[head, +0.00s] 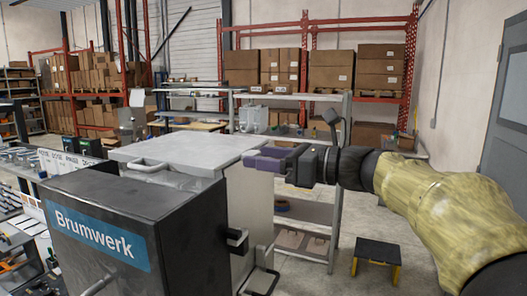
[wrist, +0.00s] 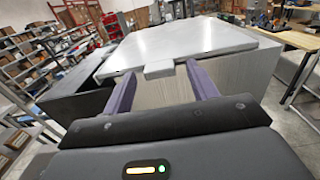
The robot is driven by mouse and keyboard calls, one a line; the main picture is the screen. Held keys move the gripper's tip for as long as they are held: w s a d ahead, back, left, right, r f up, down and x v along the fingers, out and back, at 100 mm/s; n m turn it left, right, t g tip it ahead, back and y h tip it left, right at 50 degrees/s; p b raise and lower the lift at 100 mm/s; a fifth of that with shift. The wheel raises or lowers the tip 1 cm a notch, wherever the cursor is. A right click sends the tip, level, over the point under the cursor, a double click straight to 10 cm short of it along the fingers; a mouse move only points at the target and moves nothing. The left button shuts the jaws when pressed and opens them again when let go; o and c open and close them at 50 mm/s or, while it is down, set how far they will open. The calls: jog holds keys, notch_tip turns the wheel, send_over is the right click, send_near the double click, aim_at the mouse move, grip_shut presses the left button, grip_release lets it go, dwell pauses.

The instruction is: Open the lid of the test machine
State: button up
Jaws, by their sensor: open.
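The test machine appears to be the pale grey box (head: 250,205) behind the black Brumwerk cabinet. Its flat light grey lid (head: 190,150) lies down on the box, and it also shows in the wrist view (wrist: 185,42). A bar handle (head: 150,166) sits on the lid's left part in the head view. My gripper (head: 255,162) is at the right edge of the lid, with purple fingers pointing left. In the wrist view my gripper (wrist: 158,76) is open, and a small grey tab (wrist: 159,69) at the lid's edge shows between the fingertips. I cannot tell whether they touch it.
The black Brumwerk cabinet (head: 140,235) stands close at the front left, with handles on its sides. A grey shelf unit (head: 312,215) stands behind my gripper. A small black step stool (head: 378,252) is on the floor at right. Open floor lies around the stool.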

jog(key=shift+w+a, duration=0.1)
jog(key=shift+a, duration=0.2)
grip_shut()
jog(key=shift+r+p, duration=0.2)
jog(key=shift+p, duration=0.1)
